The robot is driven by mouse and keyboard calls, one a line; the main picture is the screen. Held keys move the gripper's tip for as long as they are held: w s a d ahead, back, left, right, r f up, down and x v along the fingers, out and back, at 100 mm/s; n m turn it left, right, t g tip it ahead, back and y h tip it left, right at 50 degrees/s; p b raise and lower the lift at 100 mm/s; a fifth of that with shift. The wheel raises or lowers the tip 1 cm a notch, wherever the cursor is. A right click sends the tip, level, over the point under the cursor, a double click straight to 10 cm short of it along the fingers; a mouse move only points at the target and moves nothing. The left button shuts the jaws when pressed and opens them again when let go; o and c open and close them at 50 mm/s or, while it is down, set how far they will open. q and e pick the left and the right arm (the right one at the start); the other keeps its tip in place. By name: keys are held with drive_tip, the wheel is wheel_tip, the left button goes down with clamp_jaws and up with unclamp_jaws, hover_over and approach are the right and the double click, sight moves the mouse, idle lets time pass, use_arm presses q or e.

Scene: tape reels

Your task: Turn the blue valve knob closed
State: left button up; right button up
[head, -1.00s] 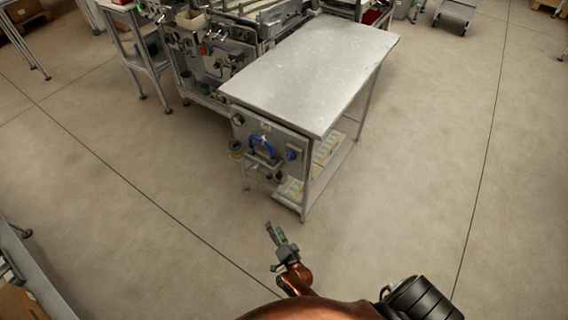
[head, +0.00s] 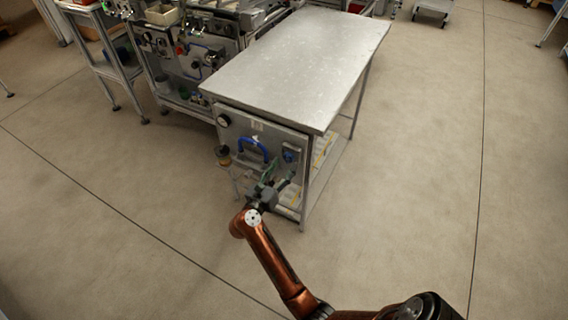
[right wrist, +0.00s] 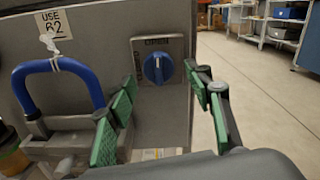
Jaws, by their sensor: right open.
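The blue valve knob (head: 289,155) sits on a square plate at the right of the grey panel under the table's near end. In the right wrist view the knob (right wrist: 158,69) is centred, with a white mark pointing up towards the word OPEN on its plate (right wrist: 157,42). My right gripper (head: 282,172) is open and empty in front of the panel, just below the knob in the head view. In the right wrist view its green-padded fingers (right wrist: 163,88) stand on either side of the knob, apparently short of it. My left gripper is out of view.
A blue handle (right wrist: 58,75) with a white tie is left of the knob, under a "USE" label (right wrist: 52,22). The metal tabletop (head: 300,60) overhangs the panel. The floor at right is clear.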

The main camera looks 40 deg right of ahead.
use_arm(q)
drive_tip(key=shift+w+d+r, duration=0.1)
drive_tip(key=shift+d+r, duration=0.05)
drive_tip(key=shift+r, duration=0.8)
use_arm(e)
drive_tip(key=shift+x, duration=1.2)
drive_tip(key=shift+c, duration=0.7)
drive_tip(key=c, duration=0.9)
drive_tip(key=shift+a, duration=0.15)
drive_tip(key=shift+c, duration=0.6)
